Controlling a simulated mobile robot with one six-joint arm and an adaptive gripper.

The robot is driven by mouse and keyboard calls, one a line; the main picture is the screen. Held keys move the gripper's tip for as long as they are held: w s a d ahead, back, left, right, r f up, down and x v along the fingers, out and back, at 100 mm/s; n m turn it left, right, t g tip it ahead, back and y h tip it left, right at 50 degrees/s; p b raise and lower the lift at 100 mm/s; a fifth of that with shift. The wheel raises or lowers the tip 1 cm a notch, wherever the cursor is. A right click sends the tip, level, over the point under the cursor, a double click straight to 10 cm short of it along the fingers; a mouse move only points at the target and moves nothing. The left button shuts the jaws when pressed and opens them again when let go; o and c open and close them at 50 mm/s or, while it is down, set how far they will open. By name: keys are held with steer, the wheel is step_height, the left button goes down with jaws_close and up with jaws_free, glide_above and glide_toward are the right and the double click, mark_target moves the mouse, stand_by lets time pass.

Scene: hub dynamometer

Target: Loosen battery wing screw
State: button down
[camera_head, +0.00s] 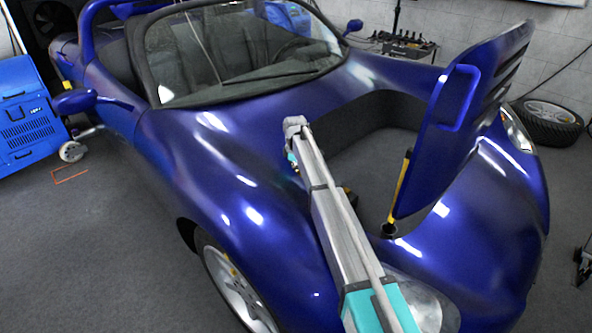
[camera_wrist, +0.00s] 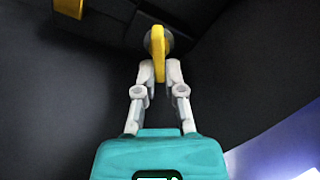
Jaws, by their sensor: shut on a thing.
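The battery wing screw (camera_wrist: 158,42) is a yellow wing on a round grey head, at the top middle of the wrist view. My gripper (camera_wrist: 159,72) is shut on the lower part of the yellow wing, with one pale finger on each side. In the head view my arm reaches over the front of the blue car into its open front compartment.
A yellow part (camera_wrist: 68,8) sits at the upper left of the wrist view. Dark compartment walls surround the gripper. In the head view the blue hood (camera_head: 440,130) stands raised on the right, with a yellow strut (camera_head: 400,188) beside the opening.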

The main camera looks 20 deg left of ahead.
steer(key=n, duration=0.4)
steer(key=s+n, duration=0.1)
steer(key=n, duration=0.1)
steer(key=shift+d+n, duration=0.25)
steer(key=shift+n, duration=0.05)
steer(key=n, duration=0.5)
steer(key=shift+s+d, duration=0.15)
steer(key=shift+d, duration=0.1)
steer(key=shift+n, duration=0.3)
steer(key=c, duration=0.7)
jaws_free()
steer(key=shift+c, duration=0.2)
steer(key=shift+a+m, duration=0.1)
steer(key=shift+m, duration=0.4)
